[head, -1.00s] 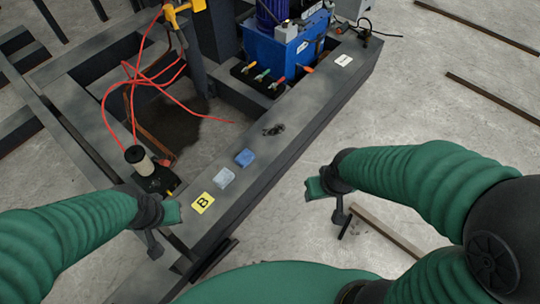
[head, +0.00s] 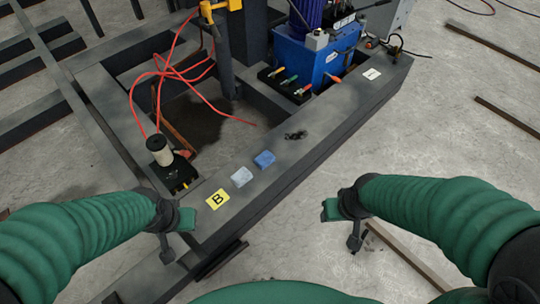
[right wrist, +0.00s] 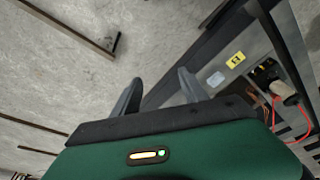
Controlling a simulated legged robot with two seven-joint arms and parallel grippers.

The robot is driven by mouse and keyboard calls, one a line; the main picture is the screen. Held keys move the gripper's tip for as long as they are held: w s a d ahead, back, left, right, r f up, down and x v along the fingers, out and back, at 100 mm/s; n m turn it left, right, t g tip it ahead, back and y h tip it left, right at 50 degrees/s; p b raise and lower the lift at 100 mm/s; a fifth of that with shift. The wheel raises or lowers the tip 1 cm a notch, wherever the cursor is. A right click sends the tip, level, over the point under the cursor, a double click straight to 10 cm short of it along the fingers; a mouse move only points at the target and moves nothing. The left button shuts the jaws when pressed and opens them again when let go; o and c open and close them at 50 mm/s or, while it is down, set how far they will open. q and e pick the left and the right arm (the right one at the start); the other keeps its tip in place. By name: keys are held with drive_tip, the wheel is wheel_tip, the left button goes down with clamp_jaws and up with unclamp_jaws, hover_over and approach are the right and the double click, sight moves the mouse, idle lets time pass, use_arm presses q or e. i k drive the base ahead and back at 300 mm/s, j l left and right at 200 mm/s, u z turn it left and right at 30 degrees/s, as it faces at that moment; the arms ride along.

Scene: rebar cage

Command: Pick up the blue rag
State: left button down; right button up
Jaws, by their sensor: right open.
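The blue rag (head: 265,159) lies folded on the dark steel beam (head: 236,212), just right of a pale grey-white folded cloth (head: 241,177). My right gripper (head: 328,209) is to the right of the beam, apart from the rag, over the floor. In the right wrist view its two fingers (right wrist: 160,92) are spread and empty; the pale cloth (right wrist: 215,79) shows beyond them, and I cannot make out the blue rag there. My left gripper (head: 188,219) is near the beam's left side, by the yellow B label; its finger opening is unclear.
A yellow B label (head: 217,199) lies on the beam. A blue pump unit (head: 308,60) with coloured connectors stands at the far end. Bare concrete floor lies right of the beam, with loose steel bars (head: 403,258).

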sight(266, 158)
drive_tip(key=i+l+u, duration=0.15)
drive_tip(key=u, duration=0.25)
drive_tip(key=i+l+u, duration=0.1)
drive_tip(key=u, duration=0.3)
drive_tip(key=l+u, duration=0.4)
drive_tip(key=i+l+u, duration=0.1)
drive_tip(key=u, duration=0.3)
drive_tip(key=l+u, duration=0.25)
drive_tip(key=l, duration=1.7)
